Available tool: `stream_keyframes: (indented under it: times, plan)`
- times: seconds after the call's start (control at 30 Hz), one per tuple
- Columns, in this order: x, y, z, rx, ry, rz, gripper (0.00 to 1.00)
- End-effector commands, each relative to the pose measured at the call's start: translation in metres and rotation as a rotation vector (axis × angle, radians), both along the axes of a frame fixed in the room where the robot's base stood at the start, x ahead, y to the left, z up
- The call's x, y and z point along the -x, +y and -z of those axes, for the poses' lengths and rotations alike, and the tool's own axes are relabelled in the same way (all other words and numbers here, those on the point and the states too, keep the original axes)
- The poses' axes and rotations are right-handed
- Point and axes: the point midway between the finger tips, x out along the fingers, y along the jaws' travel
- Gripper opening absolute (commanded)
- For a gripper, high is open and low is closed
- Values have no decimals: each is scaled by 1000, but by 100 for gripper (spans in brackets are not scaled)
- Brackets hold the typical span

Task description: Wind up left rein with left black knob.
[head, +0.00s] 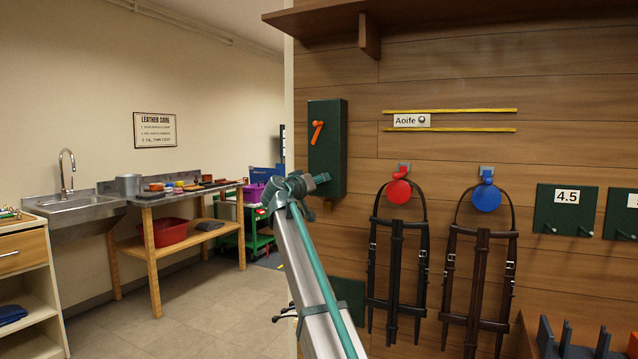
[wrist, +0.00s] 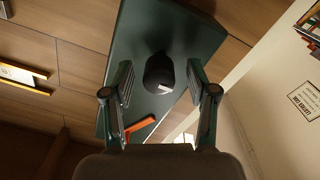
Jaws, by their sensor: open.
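A black knob (wrist: 158,74) with a small white mark stands out from a dark green wall box (wrist: 205,42) in the wrist view. The same green box (head: 328,150) is on the wood wall in the head view, where my gripper (head: 318,181) is at its lower part and the knob cannot be made out. In the wrist view my gripper (wrist: 160,86) is open, with one finger on each side of the knob and visible gaps. An orange bent piece (head: 317,131) sits on the upper part of the box. I cannot make out a left rein.
Two dark bridles hang right of my arm, under a red holder (head: 398,191) and a blue holder (head: 487,197). A name label (head: 411,120) sits between yellow strips. A workbench (head: 150,196) and a sink (head: 75,201) stand far left; the floor between is clear.

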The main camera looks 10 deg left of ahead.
Motion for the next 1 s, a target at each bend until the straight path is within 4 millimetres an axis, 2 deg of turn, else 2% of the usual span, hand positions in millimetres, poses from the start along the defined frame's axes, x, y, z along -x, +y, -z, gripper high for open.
stream_keyframes:
  times: [0.03,0.3,0.5,0.7,1.0]
  plan:
    - [11,2,1,0,0,-1,58]
    - [60,20,2,-2,0,-1,58]
    - [86,30,2,-1,0,0,58]
    - [96,35,2,-1,0,0,58]
    - [96,35,1,0,1,0,58]
